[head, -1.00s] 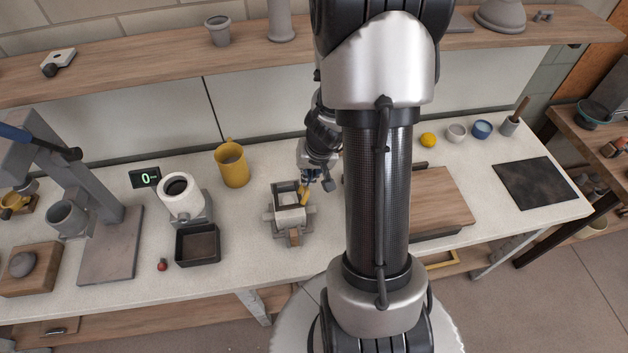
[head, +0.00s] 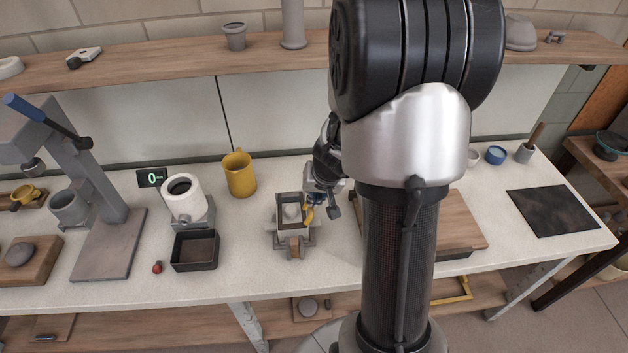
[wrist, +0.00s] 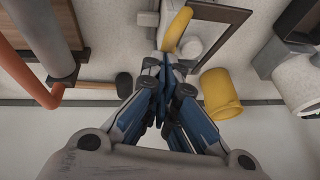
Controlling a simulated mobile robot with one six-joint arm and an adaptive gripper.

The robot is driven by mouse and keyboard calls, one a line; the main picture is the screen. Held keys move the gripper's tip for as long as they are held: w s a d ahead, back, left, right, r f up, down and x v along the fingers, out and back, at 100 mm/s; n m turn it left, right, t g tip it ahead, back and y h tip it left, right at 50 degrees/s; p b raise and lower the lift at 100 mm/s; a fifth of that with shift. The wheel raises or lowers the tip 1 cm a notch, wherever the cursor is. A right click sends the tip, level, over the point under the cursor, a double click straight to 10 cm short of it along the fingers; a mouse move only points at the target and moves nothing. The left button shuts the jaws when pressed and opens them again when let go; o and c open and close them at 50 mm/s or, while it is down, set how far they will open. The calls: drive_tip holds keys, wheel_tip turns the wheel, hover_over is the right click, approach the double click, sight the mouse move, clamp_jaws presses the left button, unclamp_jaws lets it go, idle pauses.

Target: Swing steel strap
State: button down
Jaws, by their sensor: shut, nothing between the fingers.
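A grey open-topped box (head: 283,240) stands on the pale bench, with a round pale thing (head: 291,211) inside it. A short yellow curved piece (head: 308,216) is at its right side; it also shows in the wrist view (wrist: 177,28). I cannot clearly tell which part is the steel strap. My gripper (head: 314,202) is at the box's right side, close by the yellow piece. In the wrist view my gripper (wrist: 170,66) is shut with its fingertips together, just by the yellow piece's end. I cannot tell whether they touch.
A yellow mug (head: 241,176) stands behind and left of the box. A dark square tray (head: 195,263) and a white cylinder on a grey stand (head: 184,207) are to the left. A wooden board (head: 462,222) lies to the right, partly behind my arm.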

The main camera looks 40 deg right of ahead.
drive_tip(key=shift+s+a+f+b, duration=0.35)
drive_tip(key=shift+s+f+b, duration=0.2)
drive_tip(key=shift+f+b, duration=0.5)
drive_tip(key=shift+s+a+f+b, duration=0.3)
drive_tip(key=shift+s+f+b, duration=0.25)
drive_tip(key=shift+b, duration=0.75)
